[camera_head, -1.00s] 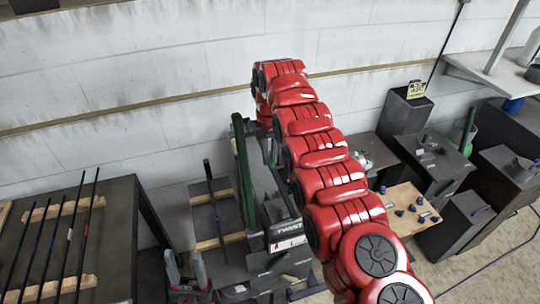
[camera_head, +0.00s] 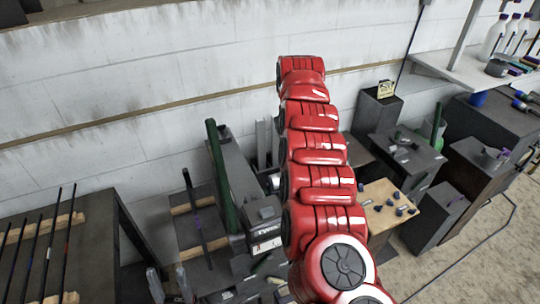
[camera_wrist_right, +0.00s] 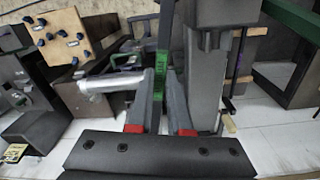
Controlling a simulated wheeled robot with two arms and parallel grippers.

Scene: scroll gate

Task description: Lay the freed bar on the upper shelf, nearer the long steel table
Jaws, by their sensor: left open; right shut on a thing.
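In the right wrist view a dark bar with a green band (camera_wrist_right: 158,78) stands between the fingers of my right gripper (camera_wrist_right: 163,88), which is shut on it. In the head view my red right arm covers this gripper and the bar. A dark shelf with two wooden strips (camera_head: 183,254) stands between the long steel table (camera_head: 92,217) and the TWIST machine (camera_head: 264,228). A dark bar with a purple mark (camera_head: 197,217) lies across those strips. I cannot tell whether this is the upper shelf. My left gripper (camera_head: 171,286) is open at the bottom edge, partly cut off.
Several thin bars lie on wooden strips (camera_head: 70,220) on the long table. A green upright post (camera_head: 220,175) rises between shelf and machine. A silver cylinder (camera_wrist_right: 112,83) is beside my right gripper. Grey stands (camera_head: 378,112) and a wooden board (camera_head: 385,207) are at right.

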